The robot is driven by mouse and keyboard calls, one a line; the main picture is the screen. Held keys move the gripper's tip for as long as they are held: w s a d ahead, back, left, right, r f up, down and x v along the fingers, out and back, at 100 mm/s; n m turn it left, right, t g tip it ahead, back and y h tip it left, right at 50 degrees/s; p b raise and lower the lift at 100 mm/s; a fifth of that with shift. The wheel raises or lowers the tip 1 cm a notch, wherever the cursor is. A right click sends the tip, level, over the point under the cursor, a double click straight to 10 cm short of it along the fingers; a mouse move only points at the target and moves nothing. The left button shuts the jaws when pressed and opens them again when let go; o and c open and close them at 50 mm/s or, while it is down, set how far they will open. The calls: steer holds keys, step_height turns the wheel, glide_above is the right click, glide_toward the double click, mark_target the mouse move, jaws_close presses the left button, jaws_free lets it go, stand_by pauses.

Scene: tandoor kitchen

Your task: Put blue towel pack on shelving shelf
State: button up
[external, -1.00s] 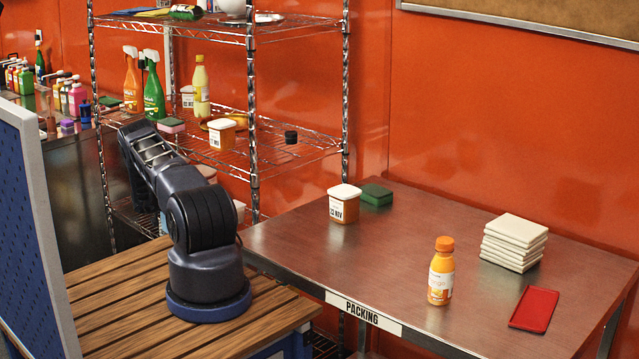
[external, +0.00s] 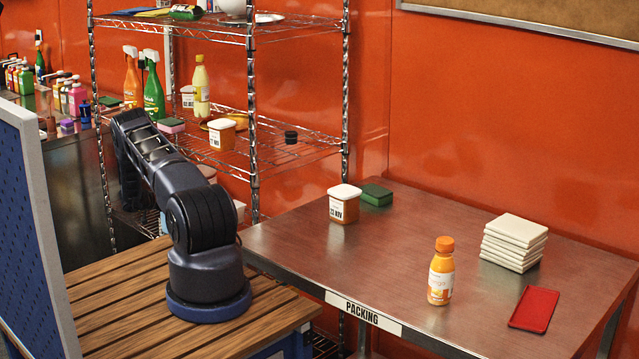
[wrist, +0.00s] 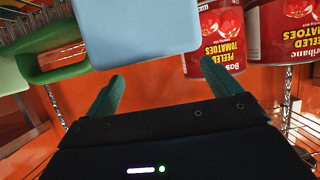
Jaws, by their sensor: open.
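A light blue block (wrist: 135,30), which looks like the blue towel pack, fills the top middle of the wrist view; its upper part is cut off by the frame. My gripper (wrist: 164,82) is open, its two dark green fingers apart, with the block beyond the fingertips. I cannot tell whether they touch it. In the external view my gripper is hidden behind my arm.
Red peeled-tomato cans (wrist: 222,38) stand close right of the block in the wrist view, and a green item (wrist: 45,65) lies left. The middle shelf holds a lidded tub (external: 222,134), bottles and a pink-and-green sponge (external: 171,126). The packing table (external: 400,270) is right.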

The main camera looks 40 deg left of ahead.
steer(key=v, duration=0.6)
steer(key=shift+s+r, duration=0.2)
steer(key=shift+s, duration=0.15)
